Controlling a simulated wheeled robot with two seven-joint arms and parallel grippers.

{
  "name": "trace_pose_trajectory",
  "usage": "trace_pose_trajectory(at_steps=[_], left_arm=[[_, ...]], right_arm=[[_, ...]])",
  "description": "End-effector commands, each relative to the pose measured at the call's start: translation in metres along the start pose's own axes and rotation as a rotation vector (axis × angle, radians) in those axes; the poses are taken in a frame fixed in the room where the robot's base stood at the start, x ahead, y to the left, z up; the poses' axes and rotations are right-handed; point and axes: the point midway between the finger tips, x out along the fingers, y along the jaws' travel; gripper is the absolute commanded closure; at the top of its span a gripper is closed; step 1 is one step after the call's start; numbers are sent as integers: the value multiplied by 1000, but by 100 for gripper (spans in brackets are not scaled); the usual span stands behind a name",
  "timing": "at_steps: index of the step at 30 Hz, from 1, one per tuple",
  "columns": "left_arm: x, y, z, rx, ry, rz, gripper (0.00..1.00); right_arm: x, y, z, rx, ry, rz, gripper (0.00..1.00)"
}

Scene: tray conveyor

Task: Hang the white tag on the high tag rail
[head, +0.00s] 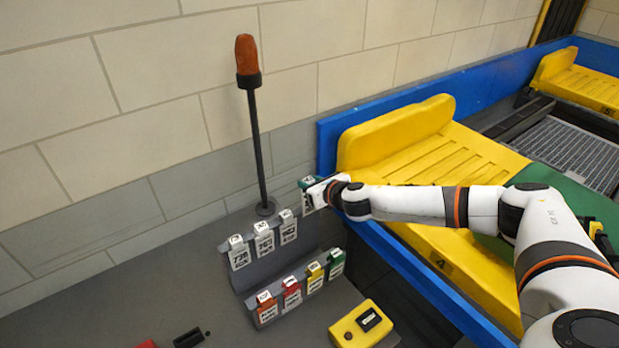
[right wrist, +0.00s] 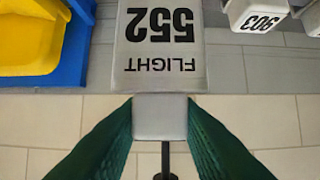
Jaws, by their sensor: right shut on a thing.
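The white tag (right wrist: 160,55), printed FLIGHT 552, is held by its narrow tab between the green fingers of my right gripper (right wrist: 160,125). In the head view my right gripper (head: 316,190) is shut on it, with the tag (head: 308,200) hanging in the air above and to the right of the rack. The high tag rail (head: 304,238) is the rack's upper step. Three white tags hang on it, towards its left and middle (head: 263,242); its right end looks bare. The held tag is apart from the rail. My left gripper is not in view.
A dark pole with an orange lamp (head: 246,55) stands behind the rack. A yellow box (head: 350,332) lies in front; the blue conveyor wall (head: 400,272) is right.

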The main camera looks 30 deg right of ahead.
Motion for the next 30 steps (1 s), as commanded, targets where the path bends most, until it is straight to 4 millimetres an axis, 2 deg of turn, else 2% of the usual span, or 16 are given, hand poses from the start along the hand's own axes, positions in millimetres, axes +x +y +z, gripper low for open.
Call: trace_pose_trajectory(at_steps=[17, 30], left_arm=[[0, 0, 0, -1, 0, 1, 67], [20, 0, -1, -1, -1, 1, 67]], right_arm=[[16, 0, 38, 1, -1, 0, 94], [28, -1, 65, 2, 0, -1, 94]])
